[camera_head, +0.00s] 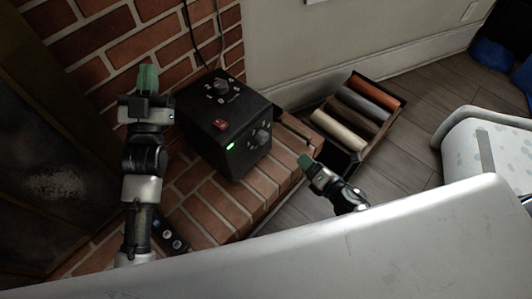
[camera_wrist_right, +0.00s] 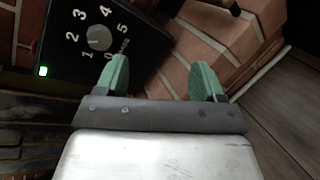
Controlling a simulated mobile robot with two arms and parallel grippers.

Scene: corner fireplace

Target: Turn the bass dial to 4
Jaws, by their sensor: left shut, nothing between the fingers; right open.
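A black box (camera_head: 200,112) stands on the brick hearth, with a grey knob (camera_head: 221,87) on top and another dial (camera_head: 261,137) on its front side. In the right wrist view a round grey dial (camera_wrist_right: 99,39) has white numbers from 0 to 5 around it. Its setting is too unclear to read, and I cannot read a bass label. My right gripper (camera_head: 305,161) is open and empty, to the right of the box; in its wrist view the fingers (camera_wrist_right: 160,80) are below and right of the dial, the left finger nearest. My left gripper (camera_head: 148,78) is shut and empty, left of the box.
A red switch (camera_head: 220,125) and a green light (camera_head: 230,146) are on the box. A crate with coloured rolls (camera_head: 339,131) stands to its right. A brick wall (camera_head: 120,40) rises behind, with cables hanging down. A dark remote-like object (camera_head: 170,236) lies on the hearth (camera_head: 213,212).

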